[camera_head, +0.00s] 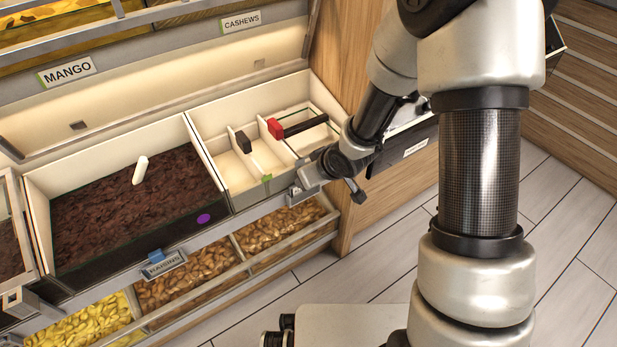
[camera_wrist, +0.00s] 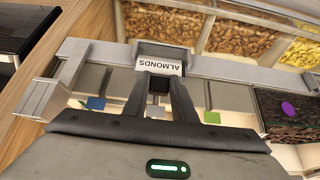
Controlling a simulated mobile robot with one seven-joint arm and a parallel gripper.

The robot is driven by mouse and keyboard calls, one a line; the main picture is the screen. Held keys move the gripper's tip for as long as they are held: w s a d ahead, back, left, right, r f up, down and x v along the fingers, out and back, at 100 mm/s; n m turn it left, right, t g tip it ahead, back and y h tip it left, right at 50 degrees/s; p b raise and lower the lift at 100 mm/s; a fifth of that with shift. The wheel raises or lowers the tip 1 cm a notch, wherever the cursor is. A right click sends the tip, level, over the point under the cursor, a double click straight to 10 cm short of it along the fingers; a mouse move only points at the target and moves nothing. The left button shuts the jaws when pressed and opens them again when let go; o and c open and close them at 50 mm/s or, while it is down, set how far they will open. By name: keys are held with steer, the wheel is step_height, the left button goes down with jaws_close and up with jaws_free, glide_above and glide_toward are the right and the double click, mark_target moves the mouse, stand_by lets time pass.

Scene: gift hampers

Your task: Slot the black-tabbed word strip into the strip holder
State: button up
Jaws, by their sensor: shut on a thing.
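The word strip (camera_wrist: 160,68), white and reading ALMONDS, is just beyond my fingertips in the wrist view. My gripper (camera_wrist: 161,86) is shut on it, with the dark fingers at the strip's near side. The black tab cannot be told apart from the dark fingers. The grey strip holder (camera_wrist: 163,53) is on the front rail, right at the strip. I cannot tell whether the strip is fully seated in it.
A blue-tabbed RAISINS strip (camera_head: 165,263) sits on the rail to the left. Behind the rail are a dark-filled bin (camera_head: 45,225) and a pale divided bin (camera_head: 232,199) with black and red pieces inside. Nut bins (camera_head: 190,283) lie below. The floor at right is clear.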

steer(key=shift+f+b, duration=1)
steer(key=shift+f, duration=0.25)
steer(key=o, duration=1)
steer(key=shift+r, duration=0.15)
steer(key=shift+p+v, duration=4.65)
steer(key=shift+v, duration=3.95)
